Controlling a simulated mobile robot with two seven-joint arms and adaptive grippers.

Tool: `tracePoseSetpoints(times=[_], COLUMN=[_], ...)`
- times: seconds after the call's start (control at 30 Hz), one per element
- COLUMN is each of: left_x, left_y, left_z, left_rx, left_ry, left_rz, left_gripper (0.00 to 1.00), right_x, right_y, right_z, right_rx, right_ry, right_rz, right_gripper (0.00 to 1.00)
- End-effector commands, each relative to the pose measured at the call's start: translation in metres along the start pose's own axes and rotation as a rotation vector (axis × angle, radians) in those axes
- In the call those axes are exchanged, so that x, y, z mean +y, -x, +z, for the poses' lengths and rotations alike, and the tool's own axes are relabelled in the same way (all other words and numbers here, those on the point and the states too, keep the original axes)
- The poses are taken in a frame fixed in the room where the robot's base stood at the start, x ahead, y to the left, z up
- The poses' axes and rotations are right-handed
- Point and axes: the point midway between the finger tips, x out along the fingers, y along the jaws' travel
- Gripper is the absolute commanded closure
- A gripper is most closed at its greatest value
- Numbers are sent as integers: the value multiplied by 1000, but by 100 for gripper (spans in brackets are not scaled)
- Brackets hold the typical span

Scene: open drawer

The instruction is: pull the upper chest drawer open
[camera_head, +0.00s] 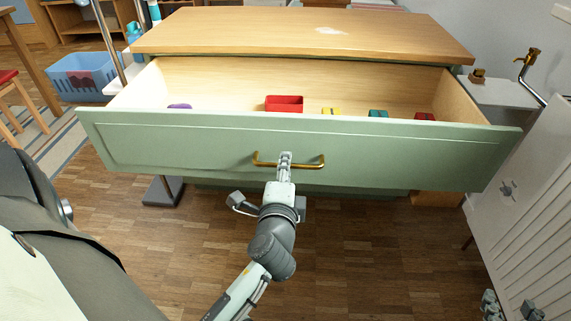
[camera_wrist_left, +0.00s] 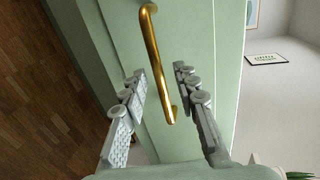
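The upper drawer is pulled well out of the chest; its green front (camera_head: 400,155) stands clear of the wooden top (camera_head: 300,30). A brass bar handle (camera_head: 312,162) is on the front. My left gripper (camera_head: 285,158) is at the handle's middle. In the left wrist view the fingers (camera_wrist_left: 160,73) are apart, with the handle (camera_wrist_left: 153,50) between them and a gap visible on each side. My right gripper (camera_head: 511,308) is at the bottom right corner, partly cut off, with its fingers apart and nothing between them.
The drawer holds a red box (camera_head: 285,103), a yellow item (camera_head: 332,111), a teal item (camera_head: 378,113) and other small things. A white radiator-like panel (camera_head: 530,200) stands close on the right. A blue basket (camera_head: 85,77) is at the left. The wooden floor in front is mostly clear.

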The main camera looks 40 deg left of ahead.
Motion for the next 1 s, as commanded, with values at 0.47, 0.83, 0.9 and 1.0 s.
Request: tracePoseSetpoints(times=[0.47,0.83,0.9,1.0], left_x=[1,1,1,1], left_y=[-17,-17,-17,-17], left_z=[0,0,0,0], left_rx=[0,0,0,0], left_ry=[1,2,2,2], left_rz=[2,3,3,3], left_gripper=[71,100,100,100], right_x=[1,1,1,1], right_y=[0,0,0,0], right_z=[2,2,2,2], right_rx=[-8,-8,-8,-8], right_ry=[0,0,0,0], right_rz=[2,2,2,2], right_gripper=[60,60,60,60])
